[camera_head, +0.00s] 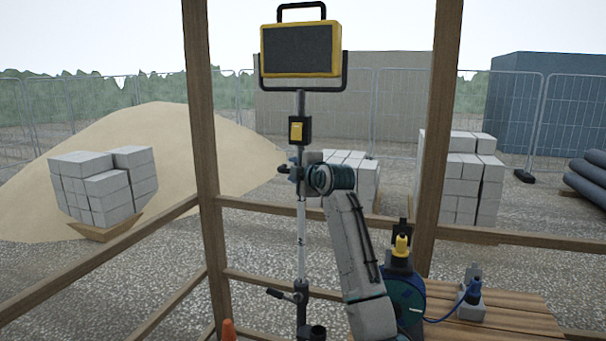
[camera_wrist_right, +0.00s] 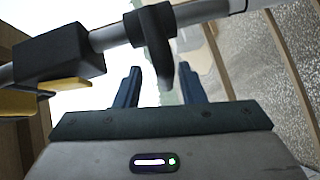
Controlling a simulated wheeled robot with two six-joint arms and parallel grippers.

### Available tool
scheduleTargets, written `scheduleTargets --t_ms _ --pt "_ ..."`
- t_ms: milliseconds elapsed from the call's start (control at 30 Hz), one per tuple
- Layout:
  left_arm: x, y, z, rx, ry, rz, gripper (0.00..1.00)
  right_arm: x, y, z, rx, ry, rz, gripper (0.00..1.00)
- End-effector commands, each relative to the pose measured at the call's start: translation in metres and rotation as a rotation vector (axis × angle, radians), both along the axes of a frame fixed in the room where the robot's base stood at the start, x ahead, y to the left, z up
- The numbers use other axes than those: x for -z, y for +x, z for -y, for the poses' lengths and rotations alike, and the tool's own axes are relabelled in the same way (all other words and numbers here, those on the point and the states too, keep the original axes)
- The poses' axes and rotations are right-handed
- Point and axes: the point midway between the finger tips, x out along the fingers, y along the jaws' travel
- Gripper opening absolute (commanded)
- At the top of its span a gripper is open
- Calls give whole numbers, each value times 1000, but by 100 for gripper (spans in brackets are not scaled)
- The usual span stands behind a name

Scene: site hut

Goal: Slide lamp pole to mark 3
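The lamp (camera_head: 301,49), a dark panel in a yellow frame, stands upright on the lamp pole (camera_head: 301,220). A black block with a yellow part (camera_head: 297,131) sits on the pole below the lamp. My right gripper (camera_head: 298,174) is at the pole just below that block. In the right wrist view, the pole (camera_wrist_right: 205,10) crosses the top, and a black collar with a lever (camera_wrist_right: 156,40) hangs towards the gap between the fingers. My right gripper (camera_wrist_right: 160,68) is open, with space on both sides of the lever. No numbered marks are readable. My left gripper is out of view.
A second black clamp with a lever (camera_head: 294,296) is low on the pole. A wooden table (camera_head: 515,318) at lower right bears a socket box (camera_head: 470,300) with a blue plug. Timber posts (camera_head: 203,120) and rails frame the front. An orange cone tip (camera_head: 228,328) shows below.

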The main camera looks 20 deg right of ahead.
Motion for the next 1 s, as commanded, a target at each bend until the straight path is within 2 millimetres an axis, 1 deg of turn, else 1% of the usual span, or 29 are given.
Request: scheduleTargets --t_ms 33,100,300,400,500,600,700,1000 --pt "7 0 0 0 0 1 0 3 -6 2 1 -1 2 36" --pt "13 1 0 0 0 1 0 3 -17 4 1 -2 2 36" --pt "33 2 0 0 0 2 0 -4 -55 12 1 -3 7 36" --pt "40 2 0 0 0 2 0 -7 -72 15 1 -2 6 36" --pt "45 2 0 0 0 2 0 -11 -85 18 2 -3 4 36" --pt "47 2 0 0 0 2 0 -13 -93 19 1 -1 4 36" --pt "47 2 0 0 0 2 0 -14 -97 20 1 -2 3 36" --pt "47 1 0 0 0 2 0 -15 -97 20 1 -2 2 36"
